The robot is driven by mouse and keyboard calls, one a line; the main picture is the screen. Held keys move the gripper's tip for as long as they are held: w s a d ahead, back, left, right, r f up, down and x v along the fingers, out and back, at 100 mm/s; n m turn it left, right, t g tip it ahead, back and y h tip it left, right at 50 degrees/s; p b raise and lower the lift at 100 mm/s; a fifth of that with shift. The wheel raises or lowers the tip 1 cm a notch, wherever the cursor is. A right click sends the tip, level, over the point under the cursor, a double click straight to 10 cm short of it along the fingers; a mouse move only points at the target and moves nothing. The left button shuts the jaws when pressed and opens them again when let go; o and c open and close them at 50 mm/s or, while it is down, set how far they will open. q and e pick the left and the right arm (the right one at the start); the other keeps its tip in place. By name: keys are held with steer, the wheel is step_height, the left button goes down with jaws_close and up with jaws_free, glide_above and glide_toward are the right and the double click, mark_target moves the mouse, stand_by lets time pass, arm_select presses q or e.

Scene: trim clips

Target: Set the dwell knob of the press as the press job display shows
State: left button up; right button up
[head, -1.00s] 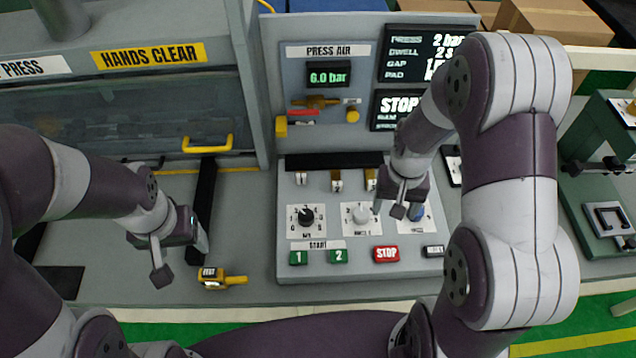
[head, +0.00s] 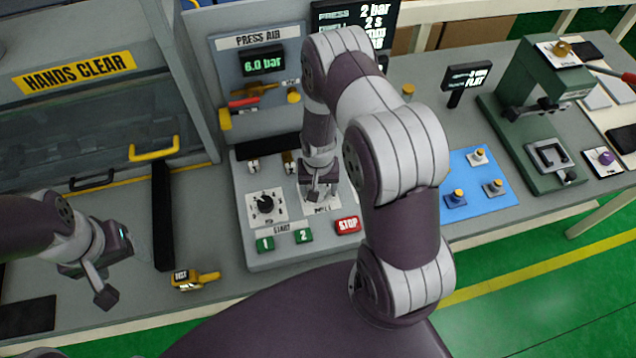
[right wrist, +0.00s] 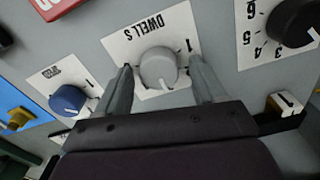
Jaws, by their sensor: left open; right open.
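The dwell knob (right wrist: 158,68) is a round grey knob on a white plate marked DWELL S, upside down in the right wrist view. My right gripper (right wrist: 162,82) is open, with one finger on each side of this knob; whether they touch it I cannot tell. In the head view my right gripper (head: 318,194) is over the same plate and hides the knob. The press job display (head: 368,18) reads PRESS 2 bar and 2 s on the row below; my right arm covers its lower part. My left gripper (head: 108,278) is open and empty above the bench at left.
A black knob (head: 265,204) is left of the dwell plate; a blue knob (right wrist: 68,100) is on its other side. Green start buttons (head: 284,240) and a red STOP button (head: 347,225) are in front.

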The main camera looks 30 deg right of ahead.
steer(key=shift+s, duration=0.15)
steer(key=c, duration=1.1)
steer(key=shift+o, duration=0.2)
steer(key=shift+f+n, duration=0.1)
steer(key=shift+n, duration=0.3)
steer(key=n, duration=0.2)
steer(key=n+b, duration=0.1)
steer(key=shift+w+n+b, duration=0.2)
steer(key=shift+n+b, duration=0.1)
steer(key=shift+n, duration=0.1)
steer(key=n+b, duration=0.1)
steer(key=n, duration=0.4)
steer(key=shift+a, duration=0.15)
